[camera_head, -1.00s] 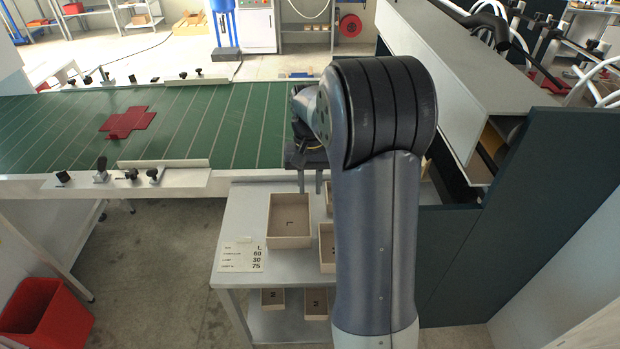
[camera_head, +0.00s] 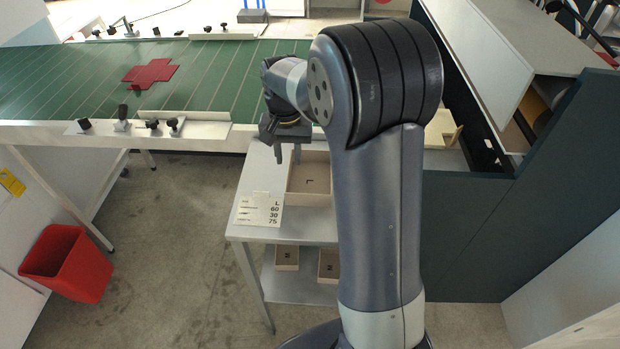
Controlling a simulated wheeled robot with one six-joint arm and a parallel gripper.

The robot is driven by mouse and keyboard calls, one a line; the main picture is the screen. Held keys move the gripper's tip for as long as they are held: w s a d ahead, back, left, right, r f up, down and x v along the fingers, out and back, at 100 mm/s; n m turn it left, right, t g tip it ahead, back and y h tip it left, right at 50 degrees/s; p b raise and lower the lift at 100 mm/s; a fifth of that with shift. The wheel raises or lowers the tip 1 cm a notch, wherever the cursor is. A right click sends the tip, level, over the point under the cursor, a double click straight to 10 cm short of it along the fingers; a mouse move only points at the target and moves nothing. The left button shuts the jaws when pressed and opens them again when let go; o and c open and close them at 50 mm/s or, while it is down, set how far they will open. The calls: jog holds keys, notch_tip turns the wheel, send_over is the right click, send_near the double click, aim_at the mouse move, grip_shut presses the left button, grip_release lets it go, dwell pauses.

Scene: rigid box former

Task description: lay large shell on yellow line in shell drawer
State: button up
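The large shell (camera_head: 307,199), an open beige box marked L, lies on the grey side table (camera_head: 262,228). My arm hides its right side. My gripper (camera_head: 288,156) points down above the far left edge of this shell. Its two fingers are apart with nothing seen between them. A gap in the dark-sided machine at the right shows a pale tan part (camera_head: 440,130); I cannot tell whether it belongs to the shell drawer. I cannot make out a yellow line.
Smaller boxes marked M (camera_head: 287,257) sit on the lower shelf. A green conveyor (camera_head: 215,85) carries a red cross-shaped blank (camera_head: 150,73). A red bin (camera_head: 68,263) stands on open floor. A dark panel (camera_head: 520,190) bounds the right.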

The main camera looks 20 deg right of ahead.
aim_at(309, 183)
jog(key=shift+w+a+f+p, duration=0.1)
jog(key=shift+f+p, duration=0.4)
jog(key=shift+f, duration=2.3)
jog(key=shift+c, duration=0.3)
grip_shut()
